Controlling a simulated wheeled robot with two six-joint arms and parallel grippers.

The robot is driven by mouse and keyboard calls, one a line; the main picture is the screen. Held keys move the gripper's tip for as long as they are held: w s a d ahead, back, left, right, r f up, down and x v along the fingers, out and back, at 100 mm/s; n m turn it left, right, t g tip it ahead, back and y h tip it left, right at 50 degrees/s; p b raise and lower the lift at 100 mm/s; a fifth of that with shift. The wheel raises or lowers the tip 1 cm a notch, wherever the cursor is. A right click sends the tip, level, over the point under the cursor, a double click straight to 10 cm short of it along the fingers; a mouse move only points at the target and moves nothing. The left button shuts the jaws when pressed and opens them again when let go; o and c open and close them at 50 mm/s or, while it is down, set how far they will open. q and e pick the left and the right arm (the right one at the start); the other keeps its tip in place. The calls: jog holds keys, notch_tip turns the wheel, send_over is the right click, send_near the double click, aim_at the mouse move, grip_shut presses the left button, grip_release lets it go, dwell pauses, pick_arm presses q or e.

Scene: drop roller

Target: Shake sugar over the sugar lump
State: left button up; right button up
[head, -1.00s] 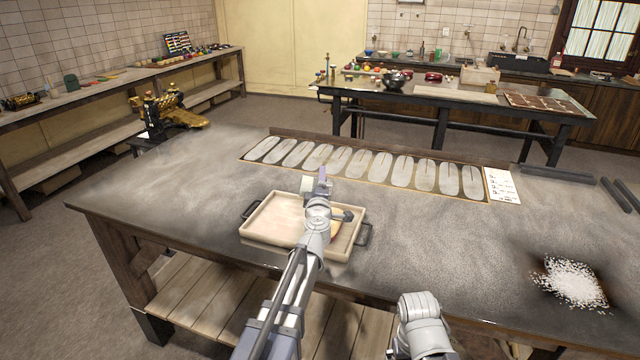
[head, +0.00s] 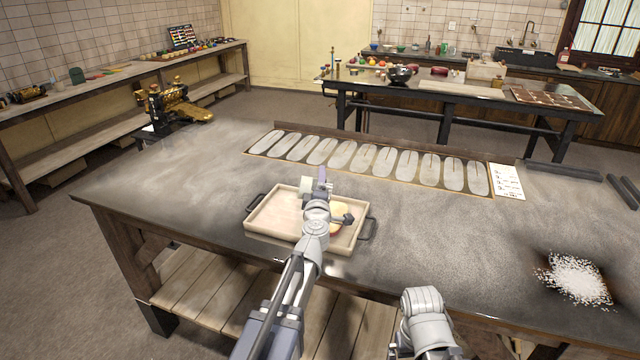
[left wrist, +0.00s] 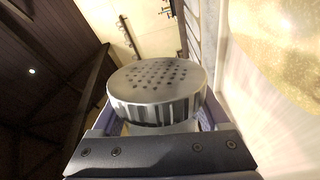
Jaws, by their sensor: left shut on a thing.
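My left gripper (head: 321,184) is above the tray (head: 262,232), shut on a shaker (head: 306,185). In the left wrist view the shaker's grey, ribbed cap (left wrist: 158,85) with several small holes fills the middle, beyond the gripper's dark jaw plate (left wrist: 160,155). The sugar lump (head: 338,229), pale orange-yellow, lies in the tray and is partly hidden by my left arm. A glossy golden surface, probably the lump (left wrist: 285,40), fills the upper right of the left wrist view. My right arm shows at the bottom of the head view, but its gripper is not visible.
The tray stands near the front edge of the dark worktable (head: 430,240). A board with oval plates (head: 365,160) lies at the back, beside a white card (head: 507,182). White granules (head: 577,280) are scattered at the right. The table between tray and granules is clear.

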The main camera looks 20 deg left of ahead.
pick_arm(q)
jog(key=shift+w, duration=0.15)
jog(key=w, duration=0.3)
jog(key=shift+w, duration=0.4)
jog(key=shift+s, duration=0.1)
jog(key=s, duration=0.4)
dwell(0.6)
